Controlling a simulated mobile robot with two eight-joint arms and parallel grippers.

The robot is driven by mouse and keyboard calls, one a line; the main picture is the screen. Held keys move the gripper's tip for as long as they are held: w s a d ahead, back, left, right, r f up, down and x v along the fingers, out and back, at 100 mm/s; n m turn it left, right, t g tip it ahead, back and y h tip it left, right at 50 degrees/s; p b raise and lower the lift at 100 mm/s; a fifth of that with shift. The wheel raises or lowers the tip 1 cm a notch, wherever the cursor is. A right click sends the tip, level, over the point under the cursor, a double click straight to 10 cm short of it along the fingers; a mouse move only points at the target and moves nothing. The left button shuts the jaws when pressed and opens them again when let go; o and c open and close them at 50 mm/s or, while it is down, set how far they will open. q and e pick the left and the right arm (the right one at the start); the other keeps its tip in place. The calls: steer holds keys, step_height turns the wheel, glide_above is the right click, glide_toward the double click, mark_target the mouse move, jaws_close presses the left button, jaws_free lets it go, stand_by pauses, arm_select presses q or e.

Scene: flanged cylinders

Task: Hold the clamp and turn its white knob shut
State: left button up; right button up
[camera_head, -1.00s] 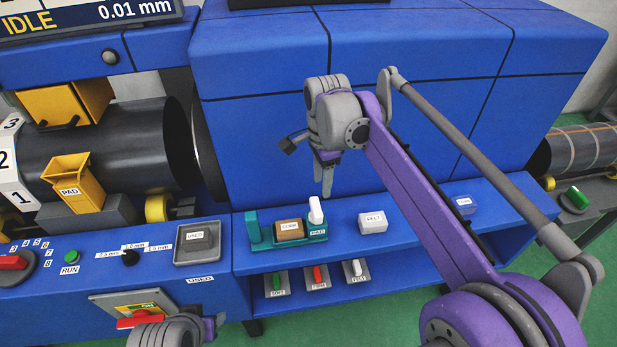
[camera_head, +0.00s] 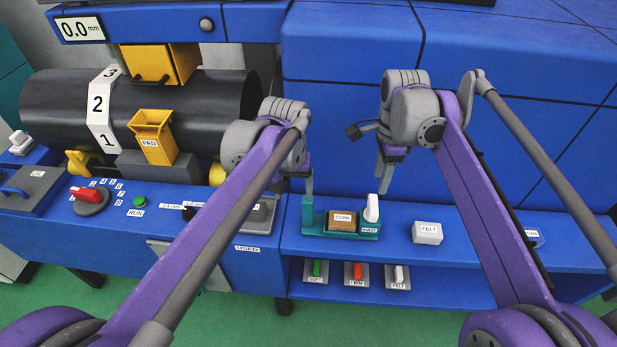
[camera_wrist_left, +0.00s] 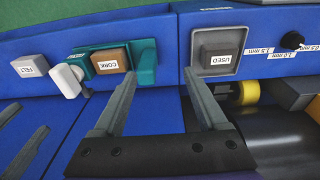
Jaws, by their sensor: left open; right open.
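The teal clamp (camera_head: 342,235) stands on the blue shelf, with a brown block labelled CORK (camera_head: 342,222) between its end post and its white knob (camera_head: 371,208). In the left wrist view the clamp (camera_wrist_left: 146,62), cork block (camera_wrist_left: 112,61) and white knob (camera_wrist_left: 68,80) also show. My left gripper (camera_head: 308,187) is open and empty, above the clamp's left post; one finger overlaps the clamp's end in the wrist view (camera_wrist_left: 160,82). Contact cannot be told. My right gripper (camera_head: 384,178) is open, above and slightly right of the white knob, apart from it.
A white FELT block (camera_head: 427,232) stands right of the clamp. A grey USED tray (camera_head: 262,214) lies left of it. Several small coloured levers (camera_head: 356,275) sit on the lower shelf. The black drum (camera_head: 60,103) and yellow PAD holder (camera_head: 154,137) are further left.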

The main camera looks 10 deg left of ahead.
mark_target(308, 205)
arm_select(q)
steer(key=shift+g, duration=0.5)
steer(key=w+d, duration=0.1)
steer(key=w, duration=0.1)
steer(key=w+d, duration=0.1)
steer(key=w, duration=0.1)
steer(key=shift+d+f, duration=0.15)
steer(key=shift+w+d+f, duration=0.15)
steer(key=shift+w+d, duration=0.05)
steer(key=shift+w, duration=0.15)
step_height(308, 205, down, 11)
steer(key=shift+r, duration=0.15)
jaws_close()
stand_by(1.1)
